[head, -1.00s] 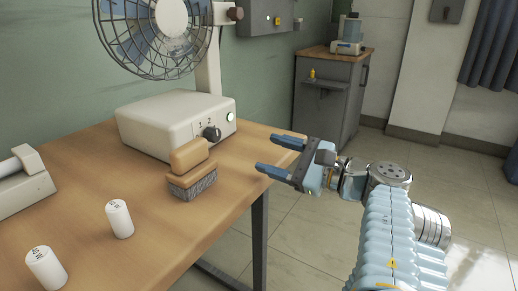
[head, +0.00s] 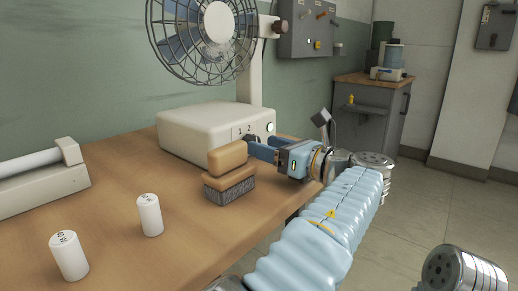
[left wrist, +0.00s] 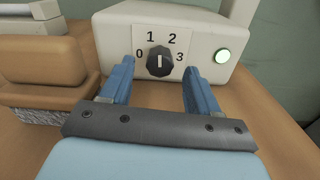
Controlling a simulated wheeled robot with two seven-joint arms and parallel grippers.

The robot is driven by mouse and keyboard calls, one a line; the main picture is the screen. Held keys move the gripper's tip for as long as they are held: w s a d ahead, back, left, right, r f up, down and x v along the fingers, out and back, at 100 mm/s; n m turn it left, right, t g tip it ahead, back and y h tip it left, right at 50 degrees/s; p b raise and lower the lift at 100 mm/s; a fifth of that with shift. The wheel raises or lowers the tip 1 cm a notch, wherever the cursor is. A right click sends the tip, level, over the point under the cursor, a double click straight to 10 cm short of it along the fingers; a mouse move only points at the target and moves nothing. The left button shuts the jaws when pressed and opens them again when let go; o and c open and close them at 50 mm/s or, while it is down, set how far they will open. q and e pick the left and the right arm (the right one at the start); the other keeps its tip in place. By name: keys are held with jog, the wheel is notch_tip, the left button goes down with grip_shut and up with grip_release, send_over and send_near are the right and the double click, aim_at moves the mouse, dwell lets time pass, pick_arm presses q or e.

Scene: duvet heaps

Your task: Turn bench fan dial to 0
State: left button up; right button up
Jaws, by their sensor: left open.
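The bench fan (head: 205,130) stands on the wooden bench, a white box base with a caged blue-bladed fan above. Its black dial (left wrist: 159,62) shows in the left wrist view on the front panel, among the marks 0, 1, 2 and 3. The dial's white line stands upright, between 1 and 2. My left gripper (head: 252,147) is open in front of the panel. In the left wrist view its blue fingers lie either side of the dial, apart from it. In the head view the gripper hides the dial. My right gripper is out of view.
A tan-backed brush (head: 229,176) stands close to my left gripper on the bench (head: 120,245). Two white cylinders (head: 149,215) stand nearer the front. A white device (head: 45,180) lies at left.

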aim_at(248, 138)
pick_arm(q)
jog(key=shift+x, duration=1.5)
jog(key=c, duration=1)
